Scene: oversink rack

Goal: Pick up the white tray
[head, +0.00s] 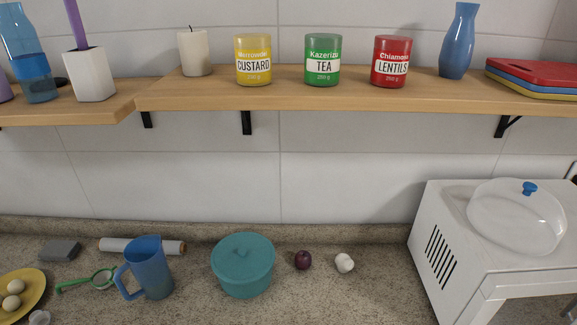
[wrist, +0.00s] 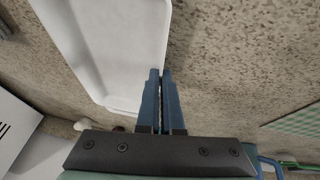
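The white tray (wrist: 120,45) is a shallow rectangular tray with rounded corners and a raised rim, in the upper left of the wrist view. My gripper (wrist: 160,72) has blue fingers drawn close together at the tray's right edge, near its lower corner. One finger overlaps the tray and the other is just outside, with the rim seeming to pass between them. The contact itself is mostly hidden by the fingers. I cannot tell whether the tray is raised off the counter. Neither the tray nor my gripper shows in the head view.
On the speckled counter (head: 370,295) are a teal pot (head: 243,265), blue jug (head: 149,268), onion (head: 303,260) and garlic (head: 345,263). A white microwave (head: 442,255) stands at right. A wooden shelf (head: 290,92) with canisters runs above. A green mesh item (wrist: 300,121) lies right of my gripper.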

